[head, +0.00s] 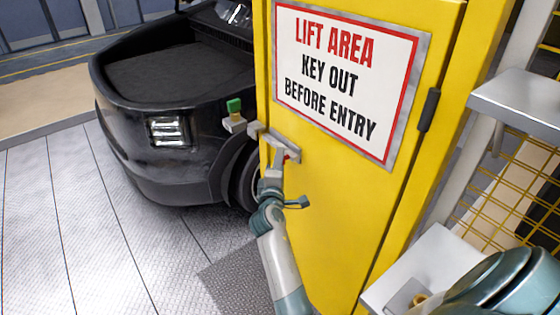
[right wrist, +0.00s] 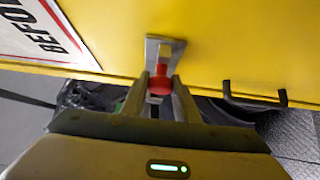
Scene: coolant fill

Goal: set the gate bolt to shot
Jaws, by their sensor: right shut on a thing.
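The yellow gate (head: 330,205) stands upright in the middle of the head view, with a lift area sign on it. The gate bolt (head: 284,147) is a grey metal fitting near the gate's left edge, with a red knob. In the right wrist view the bolt's plate (right wrist: 160,50) and red knob (right wrist: 161,84) show clearly. My right gripper (right wrist: 160,92) is shut on the red knob, one finger on each side. In the head view my right gripper (head: 274,174) partly hides the bolt. My left gripper is not in view.
A grey block with a green top (head: 234,106) sits just left of the gate's edge. A dark vehicle (head: 165,90) stands behind. A grey shelf (head: 515,95) and yellow mesh (head: 510,190) stand at right.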

